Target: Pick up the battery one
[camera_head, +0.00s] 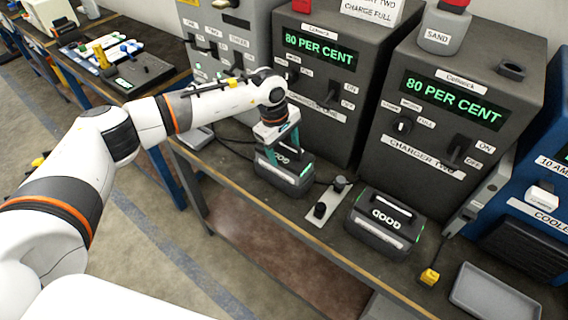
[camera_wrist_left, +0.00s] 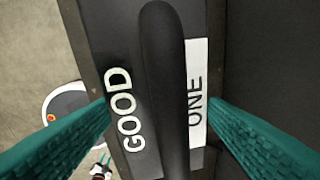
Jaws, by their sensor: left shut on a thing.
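Battery one (camera_head: 290,182) is a dark grey block with green lights at its corners and a top handle. It stands at the workbench's front edge, in front of the left charger. In the left wrist view its black handle (camera_wrist_left: 162,70) runs between my fingers, with GOOD on one side and a white ONE label (camera_wrist_left: 197,75) on the other. My left gripper (camera_head: 280,143) is over the battery from above, its teal fingers shut on the handle; they also show in the wrist view (camera_wrist_left: 162,125). I cannot tell whether the battery is clear of the bench. My right gripper is not in view.
A second similar battery (camera_head: 383,222) stands to the right, beyond a small plate with black knobs (camera_head: 325,205). Two chargers reading 80 PER CENT, the left (camera_head: 315,75) and charger two (camera_head: 450,110), stand behind. A grey tray (camera_head: 492,298) and yellow connector (camera_head: 429,277) lie at right.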

